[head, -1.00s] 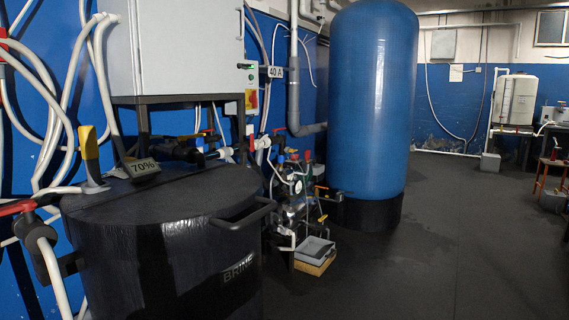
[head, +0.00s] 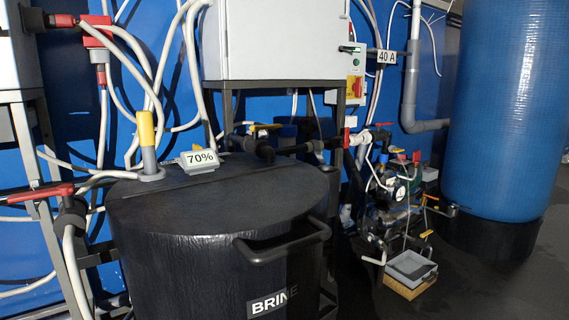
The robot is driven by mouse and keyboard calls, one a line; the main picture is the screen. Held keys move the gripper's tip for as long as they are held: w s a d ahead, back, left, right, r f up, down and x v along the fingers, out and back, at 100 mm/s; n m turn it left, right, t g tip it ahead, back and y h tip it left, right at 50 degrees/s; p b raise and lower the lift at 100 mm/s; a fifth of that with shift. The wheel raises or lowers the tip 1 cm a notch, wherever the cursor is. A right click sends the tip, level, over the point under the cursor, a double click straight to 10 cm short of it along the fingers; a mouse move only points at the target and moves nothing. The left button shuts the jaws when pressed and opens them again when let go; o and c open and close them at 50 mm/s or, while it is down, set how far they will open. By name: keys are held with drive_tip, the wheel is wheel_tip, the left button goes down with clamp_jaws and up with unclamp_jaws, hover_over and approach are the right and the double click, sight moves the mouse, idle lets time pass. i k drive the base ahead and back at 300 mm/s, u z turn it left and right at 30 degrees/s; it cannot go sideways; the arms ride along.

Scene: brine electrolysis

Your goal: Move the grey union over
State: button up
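I cannot pick out a grey union for certain in the head view. A grey pipe (head: 411,85) runs down the wall and bends right toward the blue tank, and small fittings crowd the pump assembly (head: 392,200). A grey tray (head: 411,265) sits tilted on a tan box (head: 408,287) on the floor below that assembly. The tray's contents are too small to tell. My gripper is not in view.
A black brine tank (head: 215,235) with a handle fills the front, with a 70% sign (head: 199,158) on its lid. A tall blue tank (head: 505,120) stands at right. Dark floor (head: 480,295) is open at lower right.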

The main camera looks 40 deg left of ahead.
sight(320, 157)
drive_tip(key=u, duration=0.65)
drive_tip(key=i, duration=0.6)
drive_tip(key=u, duration=0.6)
drive_tip(key=k, duration=0.5)
drive_tip(key=z, duration=1.25)
drive_tip(key=i, duration=1.05)
drive_tip(key=u, duration=2.75)
